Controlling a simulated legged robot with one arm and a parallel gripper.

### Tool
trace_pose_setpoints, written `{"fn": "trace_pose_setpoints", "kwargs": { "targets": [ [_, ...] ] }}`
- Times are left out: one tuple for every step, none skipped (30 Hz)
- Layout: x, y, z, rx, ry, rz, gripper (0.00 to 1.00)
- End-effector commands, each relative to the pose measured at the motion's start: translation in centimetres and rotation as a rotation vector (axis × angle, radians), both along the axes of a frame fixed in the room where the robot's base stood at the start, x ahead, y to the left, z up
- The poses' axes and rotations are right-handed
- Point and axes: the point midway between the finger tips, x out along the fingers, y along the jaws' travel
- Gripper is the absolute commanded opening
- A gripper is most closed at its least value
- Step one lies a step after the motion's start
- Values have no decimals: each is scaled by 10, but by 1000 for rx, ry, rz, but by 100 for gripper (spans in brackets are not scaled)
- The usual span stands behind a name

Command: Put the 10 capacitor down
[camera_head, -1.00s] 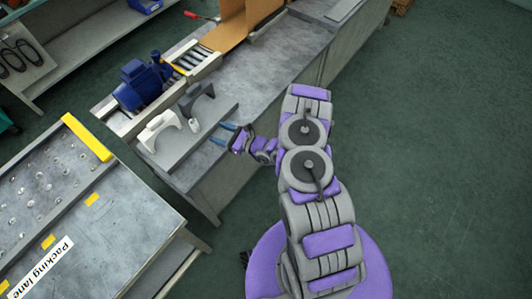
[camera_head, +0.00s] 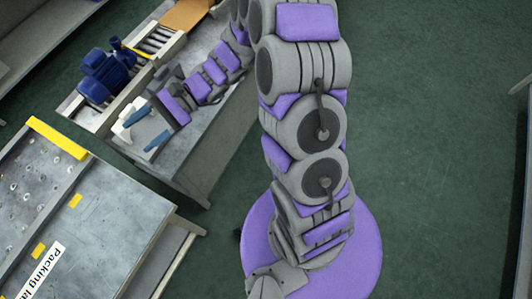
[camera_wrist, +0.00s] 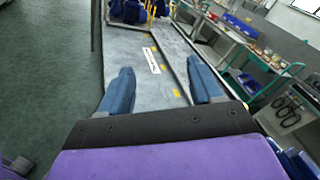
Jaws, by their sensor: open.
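My gripper (camera_head: 138,135) is in the head view over the front end of the grey bench, its two blue fingers spread apart. In the wrist view my gripper (camera_wrist: 159,70) is open with nothing between its fingers. I cannot make out a 10 capacitor in either view. A small white piece (camera_head: 121,131) shows beside the fingers in the head view; it is mostly hidden behind my gripper.
A blue motor pump (camera_head: 108,75) stands on the bench behind my gripper, beside a roller conveyor (camera_head: 156,41). The packing lane table (camera_head: 105,225) with a yellow strip is at the lower left.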

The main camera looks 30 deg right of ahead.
Motion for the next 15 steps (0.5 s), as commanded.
{"fn": "trace_pose_setpoints", "kwargs": {
  "targets": [
    [-16, -2, 10, -33, -44, 51, 65],
    [-26, -4, 14, -53, -68, 79, 65],
    [-38, -7, 18, -81, -97, 119, 65],
    [-47, -10, 21, -103, -119, 146, 65],
    [-56, -13, 24, -126, -142, 173, 65],
    [-68, -17, 26, -158, -169, 210, 65],
    [-77, -20, 28, -184, -191, 237, 65],
    [-86, -24, 30, -209, -214, 263, 65],
    [-97, -29, 30, -244, -242, 297, 65],
    [-105, -33, 32, -272, -266, 322, 65],
    [-112, -37, 32, -300, -288, 346, 65],
    [-122, -44, 33, -336, -317, 377, 65],
    [-129, -50, 34, -365, -341, 400, 65],
    [-135, -56, 34, -394, -362, 422, 65],
    [-144, -64, 34, -434, -390, 450, 65]
  ]
}}
